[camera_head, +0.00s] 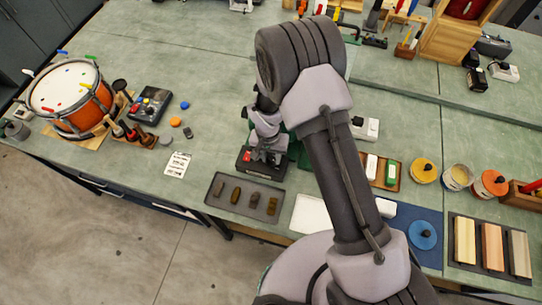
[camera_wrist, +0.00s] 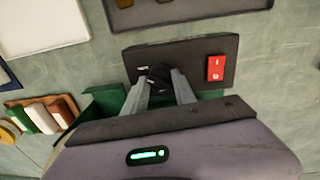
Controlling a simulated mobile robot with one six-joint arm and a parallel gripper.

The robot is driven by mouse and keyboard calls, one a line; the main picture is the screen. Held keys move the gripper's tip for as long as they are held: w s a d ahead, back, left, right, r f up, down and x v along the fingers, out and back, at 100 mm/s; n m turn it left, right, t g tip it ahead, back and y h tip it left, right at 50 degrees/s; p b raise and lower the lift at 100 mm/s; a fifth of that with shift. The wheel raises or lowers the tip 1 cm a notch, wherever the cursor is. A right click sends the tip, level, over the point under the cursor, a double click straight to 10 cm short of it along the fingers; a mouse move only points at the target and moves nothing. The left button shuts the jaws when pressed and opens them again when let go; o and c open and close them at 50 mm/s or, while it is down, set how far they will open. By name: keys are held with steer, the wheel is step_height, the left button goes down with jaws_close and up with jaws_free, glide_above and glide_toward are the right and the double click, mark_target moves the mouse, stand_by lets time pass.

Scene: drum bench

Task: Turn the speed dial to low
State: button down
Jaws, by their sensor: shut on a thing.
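The speed dial (camera_wrist: 159,73) is a small black knob on a dark control box (camera_wrist: 198,50), with small white marks beside it. A red rocker switch (camera_wrist: 215,68) sits at the box's right end in the wrist view. My gripper (camera_wrist: 161,84) is shut on the dial, with one pale finger on each side of it. In the head view the box (camera_head: 262,173) lies near the bench's front edge, with the red switch (camera_head: 247,156) at its left. My gripper and wrist hide the dial there. The pointer's setting is too small to tell.
A dark tray (camera_head: 228,207) with several brown pieces lies in front of the box. A white tray (camera_head: 311,214) is to its right. A green part (camera_wrist: 104,104) stands close beside my gripper.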

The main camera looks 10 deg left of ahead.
steer(key=n+b, duration=0.1)
steer(key=n, duration=0.2)
steer(key=shift+a+f, duration=0.1)
steer(key=n+b, duration=0.1)
steer(key=n, duration=0.6)
steer(key=shift+s+n, duration=0.1)
steer(key=shift+n, duration=0.2)
steer(key=n, duration=0.3)
steer(key=shift+n+t, duration=0.3)
steer(key=n+p, duration=0.1)
steer(key=n, duration=0.3)
steer(key=shift+s+r+y+p, duration=0.1)
steer(key=shift+r+y+p, duration=0.1)
steer(key=shift+y+p, duration=0.15)
steer(key=shift+f+n+p, duration=0.1)
steer(key=shift+n+p, duration=0.4)
steer(key=shift+n, duration=2.2)
